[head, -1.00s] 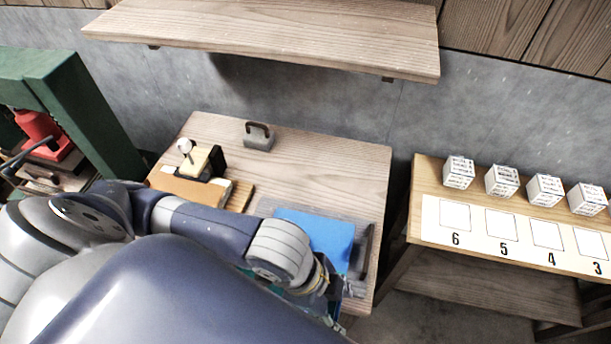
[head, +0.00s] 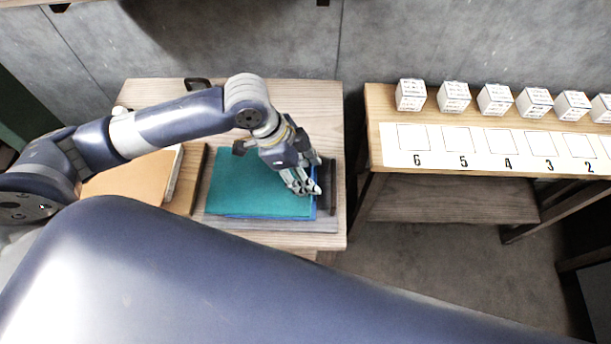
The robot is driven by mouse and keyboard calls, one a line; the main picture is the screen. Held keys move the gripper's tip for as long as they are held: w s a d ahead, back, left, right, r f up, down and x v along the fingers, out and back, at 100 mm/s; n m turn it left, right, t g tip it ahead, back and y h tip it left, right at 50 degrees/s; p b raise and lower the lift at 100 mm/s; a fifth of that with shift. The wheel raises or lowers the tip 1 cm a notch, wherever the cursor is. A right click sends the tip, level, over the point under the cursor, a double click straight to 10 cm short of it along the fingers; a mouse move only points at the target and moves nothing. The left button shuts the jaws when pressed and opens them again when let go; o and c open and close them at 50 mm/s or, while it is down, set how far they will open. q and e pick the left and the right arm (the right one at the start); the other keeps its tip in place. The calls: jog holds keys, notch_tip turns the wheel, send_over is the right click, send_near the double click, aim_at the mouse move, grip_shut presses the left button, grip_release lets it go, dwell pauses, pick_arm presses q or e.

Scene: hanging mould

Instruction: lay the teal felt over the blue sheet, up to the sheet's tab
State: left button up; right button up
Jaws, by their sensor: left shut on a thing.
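The teal felt (head: 250,187) lies spread over most of the blue sheet, on a grey board on the wooden table. A narrow strip of the blue sheet (head: 313,207) shows along the felt's right and lower edges. My left gripper (head: 312,188) is at the felt's right edge, beside the dark bar on the board, and is shut on the felt. The sheet's tab cannot be made out; my gripper covers part of that edge. My right gripper is not in view.
A tan block (head: 130,183) lies left of the board. A dark bar (head: 333,187) stands at the board's right side. A second table (head: 375,120) with several white boxes and a numbered strip (head: 440,160) is to the right, across a gap.

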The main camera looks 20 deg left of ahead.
pick_arm(q)
notch_tip(320, 180, down, 3)
jog(key=shift+s+r+p, duration=0.1)
jog(key=shift+p, duration=0.3)
jog(key=shift+f, duration=0.35)
jog(key=o, duration=1.1)
jog(key=shift+f, duration=0.1)
jog(key=shift+c, duration=0.2)
jog(key=b+v, duration=0.1)
jog(key=v, duration=1.1)
